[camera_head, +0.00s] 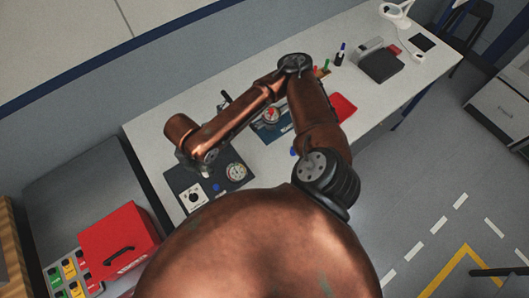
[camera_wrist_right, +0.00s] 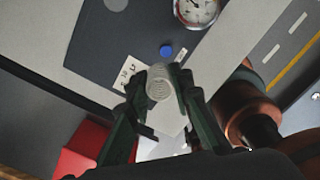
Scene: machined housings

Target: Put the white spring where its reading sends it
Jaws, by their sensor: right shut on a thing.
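The white spring (camera_wrist_right: 158,77) is a pale coil between the two dark green fingers of my right gripper (camera_wrist_right: 163,92) in the right wrist view. The gripper is shut on it. In the head view my right arm reaches across the table and its wrist end hangs near the left end, by a dark board (camera_head: 180,178). The spring cannot be made out there. The board carries a round dial gauge (camera_head: 236,172), which also shows in the wrist view (camera_wrist_right: 196,8), and a blue button (camera_wrist_right: 166,50). The gauge's reading is too small to tell. My left gripper is not in view.
A white plate with a black knob (camera_head: 193,196) lies on the board. A red box (camera_head: 118,240) and bins with coloured labels (camera_head: 65,276) stand left of the table. Behind my arm are a blue mat (camera_head: 272,136) and a red item (camera_head: 343,107). A dark box (camera_head: 380,65) stands further right.

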